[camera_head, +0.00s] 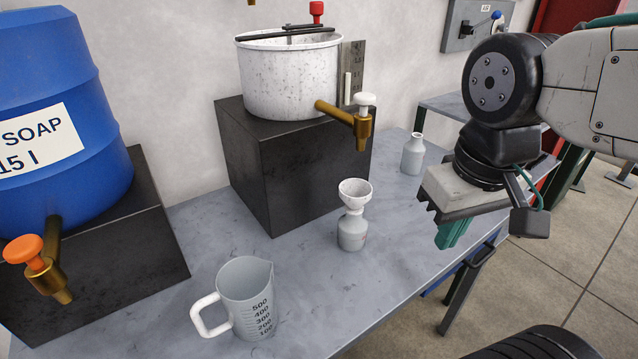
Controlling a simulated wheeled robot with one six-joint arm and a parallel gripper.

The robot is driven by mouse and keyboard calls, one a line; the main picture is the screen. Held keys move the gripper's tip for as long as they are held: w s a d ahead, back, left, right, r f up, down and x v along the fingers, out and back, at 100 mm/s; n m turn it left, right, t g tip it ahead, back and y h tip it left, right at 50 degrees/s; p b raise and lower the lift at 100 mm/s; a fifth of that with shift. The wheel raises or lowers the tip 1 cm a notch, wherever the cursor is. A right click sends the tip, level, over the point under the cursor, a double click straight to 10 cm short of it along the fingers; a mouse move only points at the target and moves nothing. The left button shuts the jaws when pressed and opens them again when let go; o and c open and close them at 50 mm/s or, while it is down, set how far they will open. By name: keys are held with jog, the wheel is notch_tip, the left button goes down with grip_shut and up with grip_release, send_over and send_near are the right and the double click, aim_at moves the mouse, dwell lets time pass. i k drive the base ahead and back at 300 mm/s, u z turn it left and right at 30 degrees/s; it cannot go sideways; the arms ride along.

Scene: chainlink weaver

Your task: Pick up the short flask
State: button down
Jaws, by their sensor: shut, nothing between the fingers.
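A small grey-white flask (353,232) stands upright on the table, with a white funnel (354,192) seated in its neck. A second small pale flask (412,155) with a narrow open neck stands upright farther back, to the right of the black block. I cannot tell for sure which of the two is the short flask. My gripper (449,236) hangs above the table's right edge, to the right of the funnel flask and in front of the second flask. Its teal fingers are together and empty, touching neither flask.
A measuring jug (246,292) stands at the front left of the grey table (300,265). A white pot (289,80) with a brass tap (362,128) sits on a black block (265,165). A blue soap barrel (60,110) with an orange-handled tap is at left.

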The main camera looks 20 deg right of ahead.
aim_at(352, 230)
jog(key=k, duration=0.5)
jog(key=z, duration=2.45)
jog(key=k, duration=1.15)
jog(key=u, duration=1.35)
jog(key=i, duration=0.5)
jog(key=z, duration=0.05)
